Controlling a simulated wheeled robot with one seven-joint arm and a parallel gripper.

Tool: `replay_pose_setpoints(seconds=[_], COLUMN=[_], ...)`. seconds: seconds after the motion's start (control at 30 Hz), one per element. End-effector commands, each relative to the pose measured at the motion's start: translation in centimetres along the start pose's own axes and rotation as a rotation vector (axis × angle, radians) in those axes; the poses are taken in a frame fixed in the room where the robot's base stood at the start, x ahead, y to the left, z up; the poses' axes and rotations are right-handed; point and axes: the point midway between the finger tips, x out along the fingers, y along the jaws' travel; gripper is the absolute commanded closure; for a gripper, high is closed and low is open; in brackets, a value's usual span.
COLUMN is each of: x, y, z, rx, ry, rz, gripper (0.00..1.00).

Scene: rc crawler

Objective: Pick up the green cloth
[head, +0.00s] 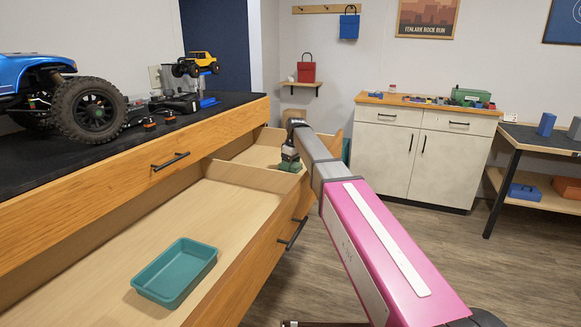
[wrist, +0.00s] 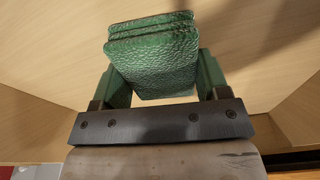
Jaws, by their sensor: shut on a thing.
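The green cloth (wrist: 152,62) is folded into a thick, textured stack in the wrist view. My gripper (wrist: 162,78) has a finger on each side of it and is shut on it. Pale wood lies behind the cloth; whether the cloth touches it I cannot tell. In the head view my gripper (head: 290,160) is small, at the far end of my arm, over the open far drawer (head: 258,155). The cloth is hard to tell apart from the gripper there.
A nearer open drawer (head: 215,215) holds a teal tray (head: 176,272). The dark bench top (head: 200,122) above carries a blue truck (head: 40,85) and a yellow crawler (head: 197,63). A white cabinet (head: 400,155) stands at the back. Bare floor (head: 500,265) lies to the right.

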Motion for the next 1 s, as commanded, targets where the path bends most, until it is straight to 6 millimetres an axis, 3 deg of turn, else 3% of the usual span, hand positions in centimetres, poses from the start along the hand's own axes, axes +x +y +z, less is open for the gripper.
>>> replay_pose_setpoints(seconds=[0.17,0.37,0.7,1.0], x=[-0.8,-3.7,-7.9,-9.9], y=[0.0,0.1,-6.9,-10.5], z=[-0.1,-0.6,-3.5,-5.1], rx=[0.0,0.0,-0.003,-0.001], ry=[0.0,0.002,0.001,0.0], rz=[0.0,0.002,0.001,0.0], gripper=[0.54,0.54,0.54,0.54])
